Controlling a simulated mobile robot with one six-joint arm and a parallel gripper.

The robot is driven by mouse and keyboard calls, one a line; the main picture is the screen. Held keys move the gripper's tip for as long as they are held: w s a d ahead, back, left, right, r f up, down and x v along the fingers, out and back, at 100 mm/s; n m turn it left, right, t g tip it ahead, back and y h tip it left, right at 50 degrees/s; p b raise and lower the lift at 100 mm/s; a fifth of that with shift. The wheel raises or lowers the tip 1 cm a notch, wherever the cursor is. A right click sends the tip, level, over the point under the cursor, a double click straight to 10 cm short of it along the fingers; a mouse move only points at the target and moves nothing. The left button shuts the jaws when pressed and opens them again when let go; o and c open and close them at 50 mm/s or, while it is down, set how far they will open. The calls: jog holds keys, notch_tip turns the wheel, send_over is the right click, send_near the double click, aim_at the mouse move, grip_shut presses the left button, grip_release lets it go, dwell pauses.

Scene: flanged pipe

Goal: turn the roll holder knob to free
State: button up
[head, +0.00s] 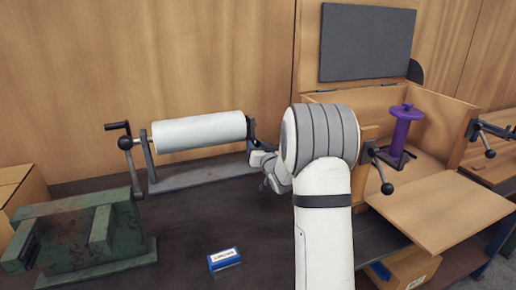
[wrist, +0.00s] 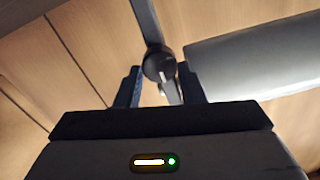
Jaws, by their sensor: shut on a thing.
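The roll holder (head: 190,178) stands on the dark bench with a white roll (head: 198,131) lying across it. Its left end has a black crank (head: 124,143). My gripper (head: 262,165) is at the holder's right end, partly hidden by my own arm. In the wrist view, the round dark knob (wrist: 158,64) with a pale mark sits between the fingers of my gripper (wrist: 159,75), which is shut on it. The holder's upright (wrist: 146,20) rises behind the knob, and the roll (wrist: 250,60) lies to the right.
A green vise (head: 95,235) stands at the front left. A small blue-and-white box (head: 224,259) lies on the bench. An open wooden box (head: 440,105) with a purple spool (head: 404,128) is at the right. A wooden wall stands close behind the holder.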

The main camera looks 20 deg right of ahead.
jog(key=shift+f, duration=0.1)
jog(key=shift+m, duration=0.3)
jog(key=o, duration=0.7)
jog(key=shift+s, duration=0.1)
jog(key=s+b, duration=0.1)
jog(key=s, duration=0.6)
jog(key=shift+s, duration=0.3)
